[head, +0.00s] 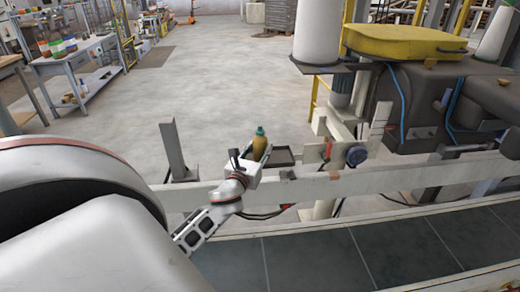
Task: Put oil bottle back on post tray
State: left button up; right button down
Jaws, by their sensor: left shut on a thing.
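The oil bottle (259,145), with an amber-brown body and a teal cap, stands upright near the middle of the head view. My left gripper (261,158) is shut on it, with the arm coming in from the lower left. The small dark post tray (283,156) is directly right of the bottle, by the conveyor's far rail. I cannot tell whether the bottle's base touches the tray; the gripper hides the lower part. My right gripper is not in view.
The grey conveyor rail (400,183) runs across in front of the tray, with the dark belt (340,250) nearer. A grey post (173,150) rises to the left. The machine with a yellow cover (400,42) stands right. Open floor lies behind.

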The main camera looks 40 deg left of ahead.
pick_arm(q)
jog(key=shift+f, duration=0.15)
jog(key=o, duration=1.2)
